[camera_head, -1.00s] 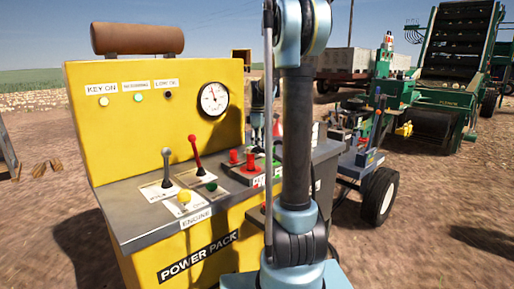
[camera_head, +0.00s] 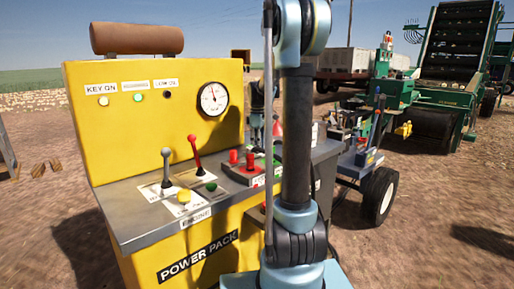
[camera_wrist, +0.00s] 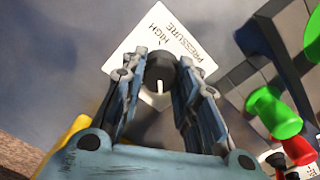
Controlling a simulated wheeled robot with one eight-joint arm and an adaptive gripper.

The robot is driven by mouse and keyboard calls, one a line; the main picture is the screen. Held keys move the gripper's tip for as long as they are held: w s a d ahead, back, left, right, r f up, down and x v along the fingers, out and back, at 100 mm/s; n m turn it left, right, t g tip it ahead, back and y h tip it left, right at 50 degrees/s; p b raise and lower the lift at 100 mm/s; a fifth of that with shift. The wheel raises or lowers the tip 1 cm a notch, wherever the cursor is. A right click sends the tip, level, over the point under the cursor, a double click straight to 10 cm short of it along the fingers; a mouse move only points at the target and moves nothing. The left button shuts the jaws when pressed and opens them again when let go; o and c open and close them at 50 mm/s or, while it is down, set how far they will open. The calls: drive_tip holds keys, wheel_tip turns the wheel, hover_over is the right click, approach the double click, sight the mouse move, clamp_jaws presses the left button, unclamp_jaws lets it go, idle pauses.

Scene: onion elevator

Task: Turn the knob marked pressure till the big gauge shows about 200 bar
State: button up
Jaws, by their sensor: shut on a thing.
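In the wrist view a black round knob (camera_wrist: 161,70) with a white pointer line sits on a white plate (camera_wrist: 190,38) lettered PRESSURE and HIGH. My gripper (camera_wrist: 160,88) is shut on this knob, one finger on each side. The pointer line points down the picture, toward my palm. In the head view the big gauge (camera_head: 213,99) is a white dial on the yellow panel; its needle points roughly up, but its figures are too small to read. My gripper and the knob are hidden behind my arm in the head view.
Red and green buttons (camera_wrist: 267,105) stand close right of my gripper in the wrist view. A green machine (camera_head: 450,80) stands behind.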

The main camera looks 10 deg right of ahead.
drive_tip(key=m, duration=0.6)
drive_tip(key=shift+w+m, duration=0.1)
drive_tip(key=shift+m, duration=0.3)
drive_tip(key=m, duration=0.3)
drive_tip(key=shift+m, duration=0.3)
drive_tip(key=m, duration=0.3)
drive_tip(key=shift+m, duration=0.3)
drive_tip(key=m, duration=0.3)
drive_tip(key=shift+m, duration=0.3)
drive_tip(key=m, duration=0.3)
drive_tip(key=shift+m, duration=0.3)
drive_tip(key=m, duration=0.6)
drive_tip(key=shift+a, duration=0.1)
drive_tip(key=shift+m, duration=0.4)
drive_tip(key=o, duration=1.1)
drive_tip(key=shift+c, duration=0.2)
